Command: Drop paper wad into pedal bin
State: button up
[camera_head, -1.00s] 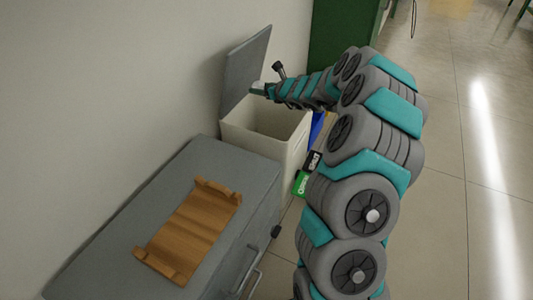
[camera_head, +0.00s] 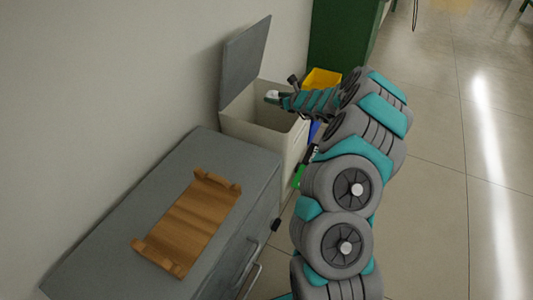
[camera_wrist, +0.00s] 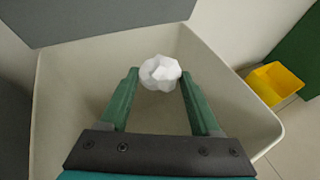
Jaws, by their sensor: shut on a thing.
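The pedal bin (camera_head: 240,130) is a cream box standing past the grey cabinet, with its grey lid (camera_head: 245,60) raised against the wall side. Its open mouth fills much of the wrist view, where its inner wall (camera_wrist: 75,90) shows. My gripper (camera_head: 272,97) is over the bin's mouth. In the wrist view my gripper (camera_wrist: 158,82) has its two green fingers shut on the white, crumpled paper wad (camera_wrist: 160,72), held at the fingertips. The bin's interior below the wad looks empty.
A grey cabinet (camera_head: 120,215) with a wooden rack (camera_head: 190,225) on it stands in front of the bin. A yellow bin (camera_wrist: 272,85) stands to the right, by a green cabinet (camera_head: 340,35). Open tiled floor (camera_head: 440,200) lies to the right.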

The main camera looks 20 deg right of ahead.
jog(key=shift+f+b, duration=0.3)
jog(key=shift+f, duration=0.45)
jog(key=o, duration=1.4)
jog(key=shift+v, duration=3.9)
